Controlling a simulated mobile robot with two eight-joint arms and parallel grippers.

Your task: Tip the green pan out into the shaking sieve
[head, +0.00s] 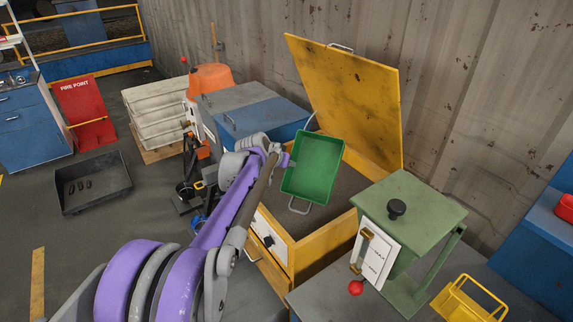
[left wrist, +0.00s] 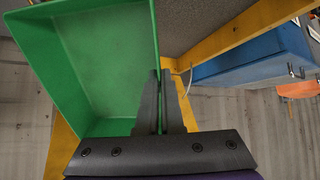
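The green pan (head: 314,167) is held up over the yellow shaking sieve, tilted steeply so its open inside faces the head camera. The inside looks bare. A grey handle loop (head: 299,206) shows at its lower edge. My left gripper (head: 286,160) is shut on the pan's side wall; in the left wrist view its dark fingers (left wrist: 162,108) pinch the wall of the green pan (left wrist: 105,60). The sieve is a yellow box (head: 325,238) with its lid (head: 350,95) raised and a grey-brown surface inside, partly hidden by the pan. My right gripper is not in view.
A green machine (head: 408,205) with a black knob stands close right of the sieve, with a yellow basket (head: 468,300) beside it. A blue cabinet (head: 250,110) stands behind left. A black tray (head: 92,183) lies on open floor. A corrugated wall closes the back.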

